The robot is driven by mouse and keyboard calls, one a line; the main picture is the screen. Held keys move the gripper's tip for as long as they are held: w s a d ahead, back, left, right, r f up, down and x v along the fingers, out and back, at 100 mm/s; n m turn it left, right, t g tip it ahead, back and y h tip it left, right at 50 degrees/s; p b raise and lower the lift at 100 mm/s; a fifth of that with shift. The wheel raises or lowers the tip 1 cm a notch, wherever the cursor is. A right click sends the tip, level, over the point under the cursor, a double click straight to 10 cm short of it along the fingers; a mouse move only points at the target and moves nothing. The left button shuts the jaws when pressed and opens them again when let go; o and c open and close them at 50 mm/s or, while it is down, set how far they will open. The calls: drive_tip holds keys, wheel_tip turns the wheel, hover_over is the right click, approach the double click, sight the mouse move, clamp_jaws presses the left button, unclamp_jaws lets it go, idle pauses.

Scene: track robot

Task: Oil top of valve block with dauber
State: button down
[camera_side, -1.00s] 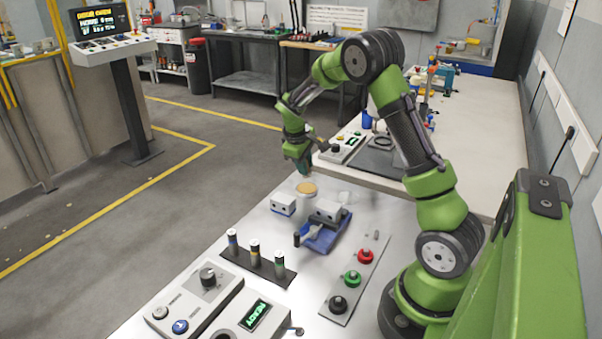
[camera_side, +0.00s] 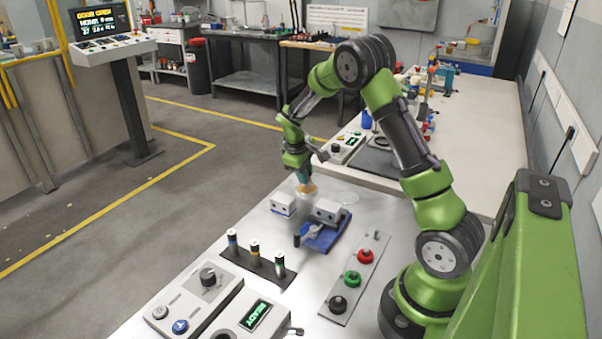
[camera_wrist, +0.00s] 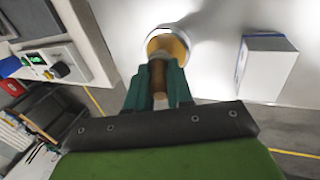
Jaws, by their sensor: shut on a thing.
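My gripper (camera_side: 303,176) points down over a round cup with an amber top (camera_side: 307,188). Its green fingers (camera_wrist: 158,90) are shut on the dauber, a brown stick (camera_wrist: 158,76) in the wrist view. The dauber's far end overlaps the pale-rimmed cup (camera_wrist: 150,42) there; I cannot tell whether it touches the amber contents. A white block with dark holes (camera_side: 283,204) stands left of the cup. A grey-white block (camera_side: 327,209) sits at a blue fixture (camera_side: 326,237). I cannot tell which is the valve block. A pale block (camera_wrist: 266,66) shows right in the wrist view.
A rack with several dark vials (camera_side: 256,262) and a plate with red, green and black knobs (camera_side: 351,278) stand nearer the front. A clear round dish (camera_side: 348,197) lies right of the cup. Control boxes (camera_side: 205,300) fill the front left corner.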

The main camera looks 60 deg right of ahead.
drive_tip(key=shift+f, duration=0.65)
idle(1.4)
drive_tip(key=shift+r, duration=0.1)
drive_tip(key=shift+r, duration=3.5)
